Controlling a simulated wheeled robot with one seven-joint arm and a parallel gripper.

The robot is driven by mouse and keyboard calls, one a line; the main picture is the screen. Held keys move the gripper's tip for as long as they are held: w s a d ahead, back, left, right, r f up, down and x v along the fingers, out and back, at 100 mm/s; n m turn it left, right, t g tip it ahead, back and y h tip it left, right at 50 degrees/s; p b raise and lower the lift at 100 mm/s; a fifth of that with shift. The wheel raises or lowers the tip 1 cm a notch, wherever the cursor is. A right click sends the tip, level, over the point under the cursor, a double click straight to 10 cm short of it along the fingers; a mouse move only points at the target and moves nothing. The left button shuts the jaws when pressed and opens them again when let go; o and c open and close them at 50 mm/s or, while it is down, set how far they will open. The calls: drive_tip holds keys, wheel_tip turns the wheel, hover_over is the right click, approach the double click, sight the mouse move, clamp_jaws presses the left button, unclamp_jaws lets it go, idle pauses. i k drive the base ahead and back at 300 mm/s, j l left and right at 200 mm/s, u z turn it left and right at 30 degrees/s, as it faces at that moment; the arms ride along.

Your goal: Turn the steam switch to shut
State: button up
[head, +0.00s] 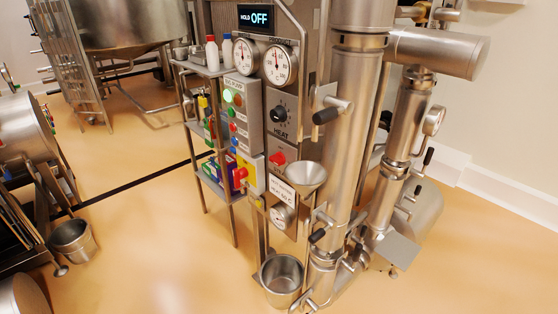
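The machine's front panel (291,94) stands at the picture's centre. A red knob (277,158) sits low on it, below a black knob (280,113) marked HEAT. The lettering by the red knob is too small to read, so I cannot tell for sure that it is the steam switch or which way it is set. A red handle on a yellow plate (241,174) sits to its lower left on another box. My gripper is not in view.
A display (260,19) reads HOLD OFF. A funnel (306,176) stands close in front, right of the red knob, above a metal bucket (282,290). Thick steel pipes (352,120) rise on the right. A shelf rack (207,70) stands left. The floor in front is clear.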

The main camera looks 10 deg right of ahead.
sight(278, 159)
drive_tip(key=i+j+u, duration=0.25)
drive_tip(key=i, duration=0.2)
drive_tip(key=i+j+u, duration=0.25)
drive_tip(key=i, duration=0.2)
